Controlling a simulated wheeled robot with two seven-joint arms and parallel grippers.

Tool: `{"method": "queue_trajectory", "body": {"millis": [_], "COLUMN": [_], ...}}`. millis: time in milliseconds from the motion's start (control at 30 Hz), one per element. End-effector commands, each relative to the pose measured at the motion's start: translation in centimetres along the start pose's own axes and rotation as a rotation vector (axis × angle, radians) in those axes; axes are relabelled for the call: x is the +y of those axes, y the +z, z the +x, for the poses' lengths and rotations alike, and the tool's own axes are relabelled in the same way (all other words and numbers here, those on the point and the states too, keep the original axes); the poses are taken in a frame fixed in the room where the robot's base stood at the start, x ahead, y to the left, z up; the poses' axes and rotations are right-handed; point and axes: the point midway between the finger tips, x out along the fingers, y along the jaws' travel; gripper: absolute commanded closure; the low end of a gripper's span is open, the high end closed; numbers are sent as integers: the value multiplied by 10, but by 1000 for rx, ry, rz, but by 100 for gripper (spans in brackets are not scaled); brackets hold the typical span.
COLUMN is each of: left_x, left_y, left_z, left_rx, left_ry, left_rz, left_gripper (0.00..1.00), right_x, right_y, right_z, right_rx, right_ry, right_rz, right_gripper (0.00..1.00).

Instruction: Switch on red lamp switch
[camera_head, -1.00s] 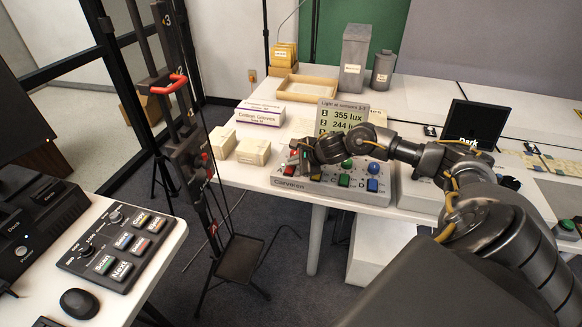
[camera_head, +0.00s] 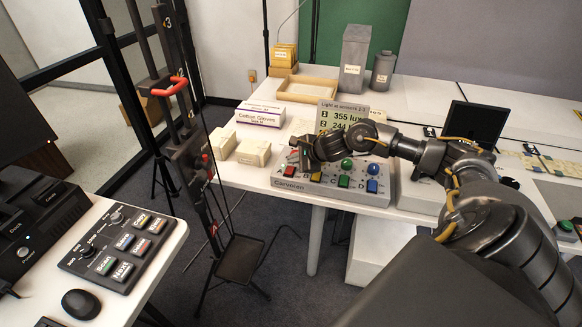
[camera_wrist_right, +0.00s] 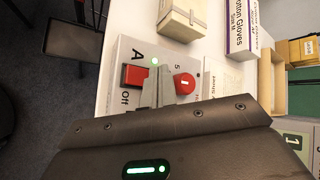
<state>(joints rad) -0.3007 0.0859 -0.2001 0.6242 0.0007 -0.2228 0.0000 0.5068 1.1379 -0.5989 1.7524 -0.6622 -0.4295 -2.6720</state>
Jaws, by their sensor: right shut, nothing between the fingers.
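The grey control box (camera_head: 330,191) stands at the front of the white table with a row of coloured switches and knobs. The red switch (camera_head: 290,171) is at its left end; in the right wrist view the red switch (camera_wrist_right: 133,76) sits beside the letter A and the word Off. My right gripper (camera_head: 304,157) is shut and empty over this end of the box. Its fingertips (camera_wrist_right: 157,88) appear between switch and knob; contact cannot be told. My left gripper is not in view.
A lux display (camera_head: 342,118) stands behind the box, partly hidden by my right arm. Cream boxes (camera_head: 253,152) and a glove box (camera_head: 260,113) stand to the left. A black screen (camera_head: 474,123) stands at right. A stand (camera_head: 190,160) rises left of the table.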

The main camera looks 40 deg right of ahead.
Motion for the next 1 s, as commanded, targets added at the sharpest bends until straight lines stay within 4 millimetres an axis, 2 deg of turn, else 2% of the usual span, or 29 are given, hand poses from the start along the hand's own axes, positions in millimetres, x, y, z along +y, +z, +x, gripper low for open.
{"method": "queue_trajectory", "body": {"millis": [600,1000], "left_x": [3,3], "left_y": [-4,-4], "left_z": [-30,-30], "left_rx": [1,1], "left_ry": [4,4], "left_rz": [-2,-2], "left_gripper": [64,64], "right_x": [-26,-25], "right_y": [25,25], "right_z": [-34,-35], "right_rx": [1,0], "right_ry": [-1,0], "right_rz": [-1,0], "right_gripper": [100,100]}}
